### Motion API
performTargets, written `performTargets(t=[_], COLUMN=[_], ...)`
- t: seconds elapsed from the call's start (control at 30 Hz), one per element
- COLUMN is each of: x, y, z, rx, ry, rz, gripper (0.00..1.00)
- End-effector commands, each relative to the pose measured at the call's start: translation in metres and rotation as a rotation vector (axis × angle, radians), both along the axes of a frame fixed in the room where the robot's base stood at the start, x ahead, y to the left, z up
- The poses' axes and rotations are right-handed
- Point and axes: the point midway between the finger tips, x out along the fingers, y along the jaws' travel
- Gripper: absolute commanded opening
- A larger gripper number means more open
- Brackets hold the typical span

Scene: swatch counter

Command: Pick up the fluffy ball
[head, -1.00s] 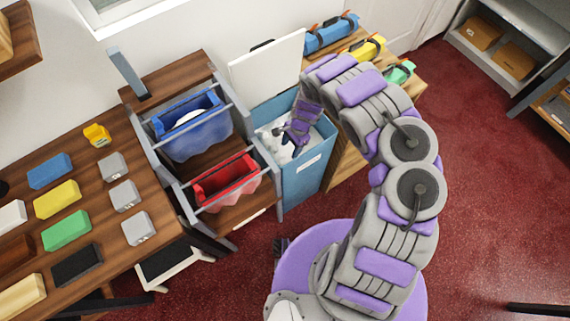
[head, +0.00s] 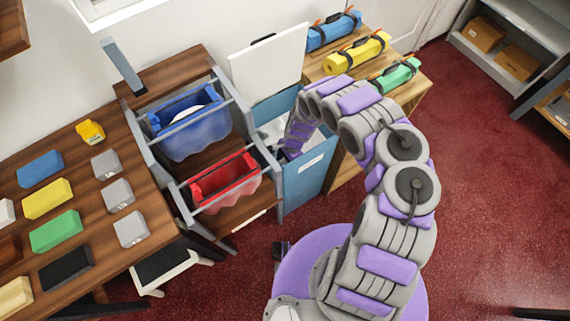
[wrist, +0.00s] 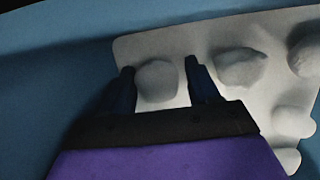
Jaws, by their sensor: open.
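My gripper (head: 284,152) reaches down into the open blue bin (head: 303,185), and its tips are partly hidden by the bin and my arm. In the wrist view my gripper (wrist: 160,68) is open, with its two dark fingers on either side of a pale round ball (wrist: 156,84). This looks like the fluffy ball, though its texture is too dim to be sure. It lies on a whitish surface near the blue wall. I cannot tell whether the fingers touch it.
Several other pale lumps, one of them angular (wrist: 240,68), lie to the right in the bin. The bin's white lid (head: 268,65) stands open behind. A rack with a blue tub (head: 190,125) and a red tub (head: 225,180) stands close left. Rolled mats (head: 357,53) lie behind right.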

Motion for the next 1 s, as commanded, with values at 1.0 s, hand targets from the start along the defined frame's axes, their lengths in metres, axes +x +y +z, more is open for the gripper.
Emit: performTargets(t=[1.0], x=[0.002], y=[0.000], z=[0.021], rx=[-0.002], ry=[-0.003], rz=[0.002], gripper=[0.39])
